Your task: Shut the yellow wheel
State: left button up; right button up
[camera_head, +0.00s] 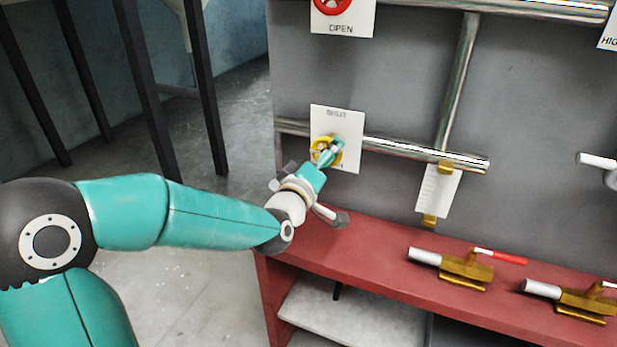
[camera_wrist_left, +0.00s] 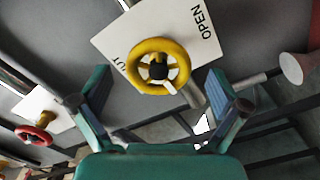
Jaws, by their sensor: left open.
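The yellow wheel (camera_head: 322,152) is mounted in front of a white plate (camera_head: 345,122) on the grey panel. The plate reads SHUT at its top in the head view; its lower word is mostly covered by my gripper. In the left wrist view the yellow wheel (camera_wrist_left: 142,62) shows a dark hub and light gaps between its spokes, with OPEN readable on the plate (camera_wrist_left: 189,28). My left gripper (camera_head: 331,150) is in front of the wheel; its open fingers (camera_wrist_left: 160,100) stand on either side of it, and I see no clear contact. My right gripper is not in view.
A red wheel (camera_head: 333,3) sits on a plate above. A metal pipe (camera_head: 420,150) runs along the panel. A red ledge (camera_head: 370,255) lies below, with brass valves (camera_head: 465,268) at the right. Dark posts (camera_head: 145,75) stand at the left.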

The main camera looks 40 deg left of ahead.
pick_arm(q)
jog(key=v, duration=1)
jog(key=shift+d, duration=0.1)
